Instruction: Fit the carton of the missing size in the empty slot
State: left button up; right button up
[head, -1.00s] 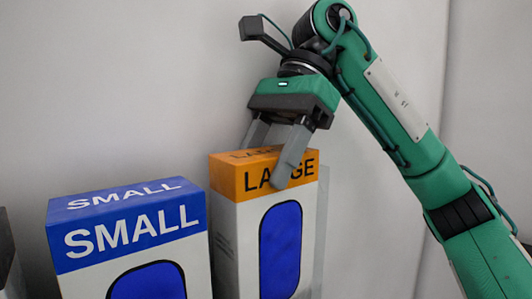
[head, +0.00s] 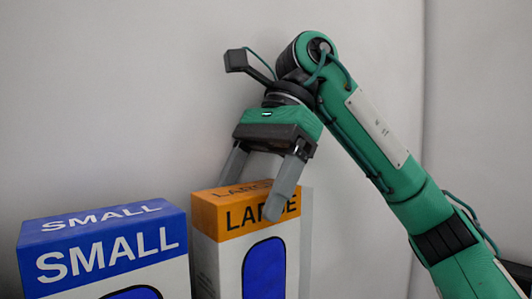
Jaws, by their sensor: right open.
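An upright carton with an orange top band marked LARGE (head: 207,215), a white body and a blue front panel stands in the middle of the head view. A wider carton with a blue top band marked SMALL (head: 60,264) stands to its left, cut off by the lower edge. My right gripper (head: 250,203) is open at the top of the LARGE carton. One finger overlaps the front of its orange band, and the other reaches behind its top. I cannot tell whether they touch it. My left gripper and the empty slot are not in view.
A translucent upright edge (head: 307,245) shows just right of the LARGE carton. A plain grey wall (head: 110,90) fills the background. A dark object (head: 519,277) shows at the lower right edge.

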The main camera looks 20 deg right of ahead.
jog(key=v, duration=0.4)
jog(key=shift+d+r+b, duration=0.1)
jog(key=shift+r+b, duration=0.05)
jog(key=shift+b, duration=0.25)
jog(key=p+v, duration=0.2)
jog(key=v, duration=0.7)
jog(key=shift+p, duration=0.4)
